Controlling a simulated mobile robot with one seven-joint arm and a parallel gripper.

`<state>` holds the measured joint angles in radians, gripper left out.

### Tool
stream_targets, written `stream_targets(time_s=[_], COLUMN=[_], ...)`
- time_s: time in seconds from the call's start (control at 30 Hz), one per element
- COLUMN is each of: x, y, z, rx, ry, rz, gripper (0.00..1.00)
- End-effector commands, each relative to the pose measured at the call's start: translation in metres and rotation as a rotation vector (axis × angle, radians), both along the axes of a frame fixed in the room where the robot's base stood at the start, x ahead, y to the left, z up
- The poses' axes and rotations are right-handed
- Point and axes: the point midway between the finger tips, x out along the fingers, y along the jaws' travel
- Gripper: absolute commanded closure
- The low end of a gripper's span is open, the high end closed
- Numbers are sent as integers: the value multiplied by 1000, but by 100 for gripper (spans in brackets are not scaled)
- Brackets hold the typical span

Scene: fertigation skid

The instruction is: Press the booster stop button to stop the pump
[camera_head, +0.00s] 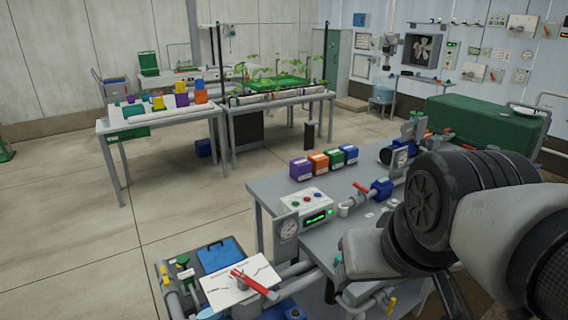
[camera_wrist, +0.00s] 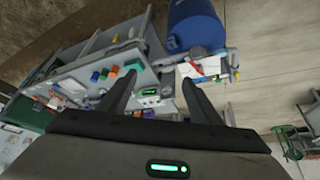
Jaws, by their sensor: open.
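A white control box (camera_head: 305,207) with small coloured buttons on its sloped top and a lit green display stands at the near edge of the grey skid bench (camera_head: 262,190). The frames do not show which button is the booster stop. In the wrist view, a small lit green display (camera_wrist: 150,91) shows between my fingers, some way beyond them; its buttons are too small to tell. My gripper (camera_wrist: 158,78) is open, its two dark fingers apart with nothing between them. In the head view my arm is right of the box, and my fingertips cannot be made out.
A pressure gauge (camera_head: 288,229) is beside the box. Several coloured blocks (camera_head: 318,163) stand behind it. A red lever (camera_head: 252,281) lies over a white sheet in front. Floor at left is clear.

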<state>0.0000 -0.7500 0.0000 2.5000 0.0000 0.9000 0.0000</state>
Motion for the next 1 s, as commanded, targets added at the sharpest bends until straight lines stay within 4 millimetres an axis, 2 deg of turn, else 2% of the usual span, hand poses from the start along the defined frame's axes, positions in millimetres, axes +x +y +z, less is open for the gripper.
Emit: stream_targets(time_s=[0.03,0.33,1.0], x=[0,0,0], y=[0,0,0], z=[0,0,0], rx=[0,0,0], ry=[0,0,0], rz=[0,0,0], gripper=[51,100,100])
